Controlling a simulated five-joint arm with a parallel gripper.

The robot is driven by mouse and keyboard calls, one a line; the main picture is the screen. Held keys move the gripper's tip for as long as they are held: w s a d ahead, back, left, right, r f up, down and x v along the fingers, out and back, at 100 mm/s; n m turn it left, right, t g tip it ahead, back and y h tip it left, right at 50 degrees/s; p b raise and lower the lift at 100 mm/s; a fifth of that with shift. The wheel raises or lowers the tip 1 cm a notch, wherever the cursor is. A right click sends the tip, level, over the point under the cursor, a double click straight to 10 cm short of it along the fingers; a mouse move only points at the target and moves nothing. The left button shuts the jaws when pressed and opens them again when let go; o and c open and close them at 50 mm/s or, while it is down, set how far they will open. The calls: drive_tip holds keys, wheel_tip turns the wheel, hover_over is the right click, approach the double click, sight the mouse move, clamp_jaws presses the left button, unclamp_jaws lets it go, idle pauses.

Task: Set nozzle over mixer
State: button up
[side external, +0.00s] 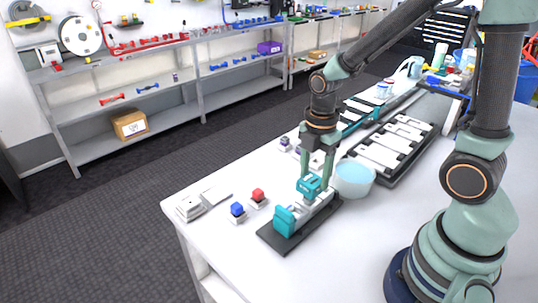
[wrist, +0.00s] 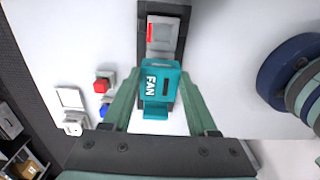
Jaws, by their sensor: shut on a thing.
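The teal nozzle (wrist: 161,84), marked FAN, is held between the two fingers of my gripper (wrist: 161,77). In the side external view my gripper (side external: 316,182) is shut on the teal nozzle (side external: 307,187), above a black base plate (side external: 270,237). A larger teal block (side external: 284,221) stands on the plate's near end, and a pale grey body lies beside it, partly hidden by my gripper. I take this assembly to be the mixer. In the wrist view a grey block with a red mark (wrist: 164,36) lies on the plate beyond the nozzle. Whether the nozzle touches the mixer I cannot tell.
A blue button (side external: 237,211) and a red button (side external: 258,196) stand left of the plate. A round pale blue tub (side external: 354,178) is close on the right. A black tray (side external: 397,152) with white pieces lies behind.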

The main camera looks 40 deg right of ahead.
drive_tip(key=shift+f, duration=0.3)
idle(0.6)
drive_tip(key=shift+f, duration=0.7)
drive_tip(key=shift+f, duration=0.15)
drive_tip(key=shift+f, duration=0.45)
drive_tip(key=o, duration=1.5)
drive_tip(key=shift+r, duration=0.15)
